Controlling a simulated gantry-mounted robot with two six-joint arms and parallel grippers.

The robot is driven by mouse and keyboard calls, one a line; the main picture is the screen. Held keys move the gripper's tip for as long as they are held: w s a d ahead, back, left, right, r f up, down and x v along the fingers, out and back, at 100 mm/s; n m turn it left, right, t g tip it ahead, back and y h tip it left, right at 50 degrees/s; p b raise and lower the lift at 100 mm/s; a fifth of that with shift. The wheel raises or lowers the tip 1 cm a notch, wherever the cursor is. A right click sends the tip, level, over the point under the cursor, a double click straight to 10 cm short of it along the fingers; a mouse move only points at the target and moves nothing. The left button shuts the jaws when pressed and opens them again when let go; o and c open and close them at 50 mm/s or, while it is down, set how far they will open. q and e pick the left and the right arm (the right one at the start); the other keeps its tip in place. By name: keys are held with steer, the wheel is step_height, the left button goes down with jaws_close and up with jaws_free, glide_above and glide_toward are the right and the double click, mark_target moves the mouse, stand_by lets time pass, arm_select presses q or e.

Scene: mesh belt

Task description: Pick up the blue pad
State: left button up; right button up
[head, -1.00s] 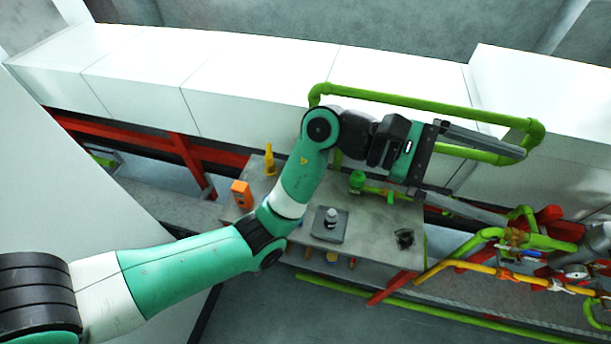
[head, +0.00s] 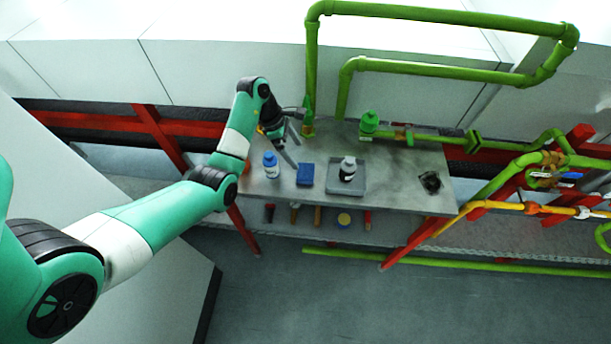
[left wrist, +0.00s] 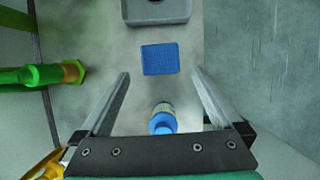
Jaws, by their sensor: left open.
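The blue pad (head: 306,175) lies flat on the grey bench between a blue-capped bottle and a grey tray. In the left wrist view the blue pad (left wrist: 160,59) lies beyond my fingertips, roughly centred between them. My left gripper (head: 293,149) is open and empty, above the bench just behind the pad and the blue-capped bottle. Its two fingers also show in the left wrist view (left wrist: 160,72), spread apart. My right gripper is not in view.
The blue-capped bottle (head: 270,165) stands left of the pad; in the left wrist view it is close below the fingers. A grey tray (head: 360,188) holding a dark bottle (head: 347,168) is right of the pad. Green pipes (head: 311,65) rise behind the bench (head: 400,195).

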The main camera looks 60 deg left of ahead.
arm_select(q)
steer(key=b, duration=0.1)
glide_above(305, 171)
steer(key=s, duration=0.1)
steer(key=f, duration=0.4)
steer(key=shift+s+a+f, duration=0.1)
steer(key=shift+a+f, duration=0.05)
steer(key=shift+a, duration=0.2)
steer(key=f+b, duration=0.1)
steer(key=f, duration=0.1)
steer(key=f+b, duration=0.1)
steer(key=f, duration=0.1)
steer(key=shift+w+d+f, duration=0.1)
steer(key=shift+w+f, duration=0.1)
steer(key=shift+w+d+f, duration=0.15)
steer(key=shift+w+f, duration=0.1)
steer(key=shift+f, duration=0.15)
steer(key=shift+c, duration=0.2)
steer(key=c, duration=0.9)
